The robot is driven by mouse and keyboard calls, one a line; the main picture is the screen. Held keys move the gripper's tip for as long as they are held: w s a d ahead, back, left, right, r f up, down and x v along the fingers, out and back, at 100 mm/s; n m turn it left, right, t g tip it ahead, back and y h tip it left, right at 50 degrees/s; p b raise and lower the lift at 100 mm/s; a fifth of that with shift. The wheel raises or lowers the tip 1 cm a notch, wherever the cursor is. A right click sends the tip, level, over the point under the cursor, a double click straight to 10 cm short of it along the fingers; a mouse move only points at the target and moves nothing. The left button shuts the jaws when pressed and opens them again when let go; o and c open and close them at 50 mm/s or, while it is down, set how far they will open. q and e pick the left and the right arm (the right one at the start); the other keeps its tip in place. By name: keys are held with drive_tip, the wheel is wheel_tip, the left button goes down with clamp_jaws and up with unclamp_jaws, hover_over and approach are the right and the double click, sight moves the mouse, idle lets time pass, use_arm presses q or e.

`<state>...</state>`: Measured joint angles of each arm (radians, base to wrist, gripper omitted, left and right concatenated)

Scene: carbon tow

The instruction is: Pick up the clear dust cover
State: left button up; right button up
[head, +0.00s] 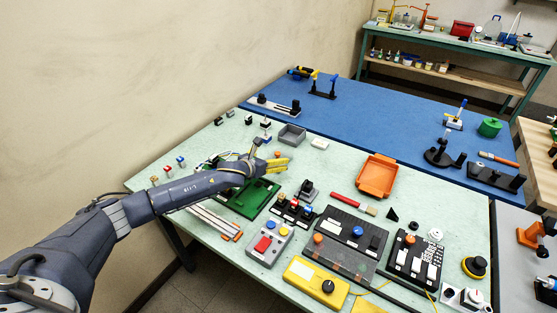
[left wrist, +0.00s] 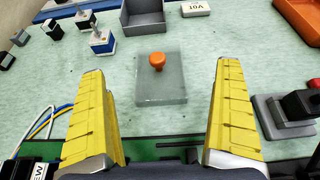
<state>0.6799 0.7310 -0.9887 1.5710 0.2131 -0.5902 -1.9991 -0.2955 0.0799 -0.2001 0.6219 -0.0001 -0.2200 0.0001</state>
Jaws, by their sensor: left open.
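The clear dust cover (left wrist: 161,90) is a see-through, greyish square piece with an orange knob (left wrist: 157,60) on top. It rests on the pale green tabletop in the left wrist view. In the head view its orange knob (head: 277,154) shows just behind my left gripper (head: 277,164), and I cannot make out the rest of it. My left gripper is open, with yellow ridged fingers, and it shows in the left wrist view (left wrist: 160,120). The cover lies ahead of and between the fingers, apart from them. My right gripper is not in view.
A grey open bin (head: 292,134) and a white 10A block (head: 320,143) stand beyond the cover. A green board (head: 252,199) lies below the left gripper. A black switch block (left wrist: 293,112) stands close to the right finger. Small blue-based parts (left wrist: 102,40) stand at the upper left.

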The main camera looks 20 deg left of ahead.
sight(282, 154)
use_arm(q)
drive_tip(key=shift+x, duration=5.1)
drive_tip(key=shift+w+a+r, duration=0.1)
drive_tip(key=shift+a, duration=0.05)
drive_tip(key=shift+c, duration=0.2)
drive_tip(key=c, duration=1.2)
